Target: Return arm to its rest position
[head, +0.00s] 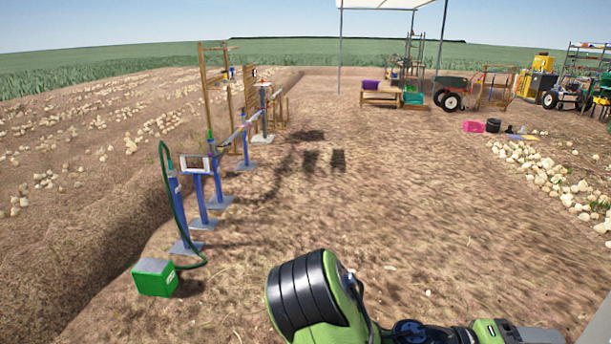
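My green and black arm shows at the bottom of the head view, folded low, with a ribbed black joint in front and more links running to the right edge. I cannot make out the fingers of my gripper in this view. No held thing shows.
At left stand blue posts (199,198) with a small panel (195,163) and a green box (155,278) joined by a hose. Pale onions lie in piles (545,172) at right. A bench (381,95) and wheelbarrow (452,90) stand far back. The middle dirt ground is clear.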

